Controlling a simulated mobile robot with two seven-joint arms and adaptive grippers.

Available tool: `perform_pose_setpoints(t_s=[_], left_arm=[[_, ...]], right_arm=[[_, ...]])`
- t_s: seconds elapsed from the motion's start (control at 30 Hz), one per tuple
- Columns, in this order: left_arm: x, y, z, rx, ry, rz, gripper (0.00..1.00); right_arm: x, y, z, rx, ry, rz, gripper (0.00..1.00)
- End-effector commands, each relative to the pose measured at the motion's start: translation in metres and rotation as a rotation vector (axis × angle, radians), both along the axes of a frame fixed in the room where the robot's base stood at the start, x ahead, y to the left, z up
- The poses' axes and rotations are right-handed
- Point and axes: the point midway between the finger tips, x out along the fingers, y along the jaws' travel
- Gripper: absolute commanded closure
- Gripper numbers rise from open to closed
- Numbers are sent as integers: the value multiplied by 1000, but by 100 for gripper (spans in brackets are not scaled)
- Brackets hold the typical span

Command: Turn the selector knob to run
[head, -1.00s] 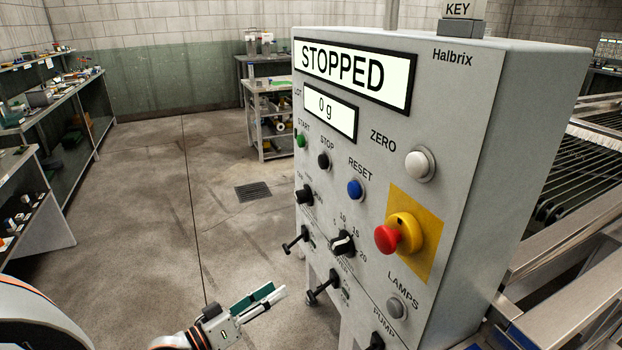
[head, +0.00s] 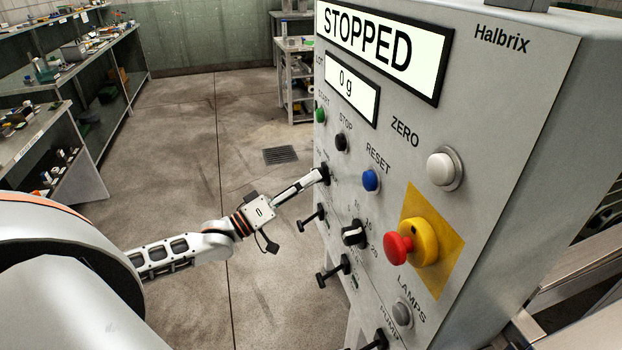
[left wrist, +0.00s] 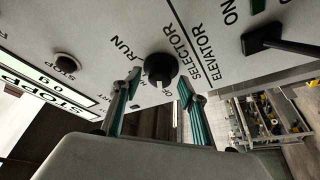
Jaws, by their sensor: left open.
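The selector knob (left wrist: 160,70) is black and round, with a white mark on the side toward my gripper, near lettering that starts with "OF". The word RUN is printed to its upper left in the left wrist view, and SELECTOR to its right. My left gripper (left wrist: 158,80) is open, with one finger on each side of the knob; I cannot tell whether they touch it. In the head view the left gripper (head: 313,180) reaches the panel's left edge, partly covering the selector knob (head: 325,174). My right gripper is out of view.
The grey control panel (head: 480,170) reads STOPPED and 0 g. A green start button (head: 320,115), black stop button (head: 341,142), blue button (head: 370,180), dial (head: 353,234) and red emergency stop (head: 398,248) are nearby. Black levers (head: 312,217) stick out below. Floor to the left is clear.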

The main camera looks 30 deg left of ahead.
Motion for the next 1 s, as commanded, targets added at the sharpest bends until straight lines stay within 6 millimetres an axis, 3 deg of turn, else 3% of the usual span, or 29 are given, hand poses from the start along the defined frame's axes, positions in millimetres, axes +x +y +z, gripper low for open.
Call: perform_pose_setpoints(t_s=[0.47, 0.6, 0.63, 1.0], left_arm=[[12, -5, 3, 1, 1, 0, 58], [11, -5, 3, 1, 1, 0, 92], [11, -5, 3, 1, 1, 0, 96], [12, -5, 2, 29, -23, 0, 96]], right_arm=[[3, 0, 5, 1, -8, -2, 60], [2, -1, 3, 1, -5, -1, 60], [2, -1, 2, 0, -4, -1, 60], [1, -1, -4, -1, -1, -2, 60]])
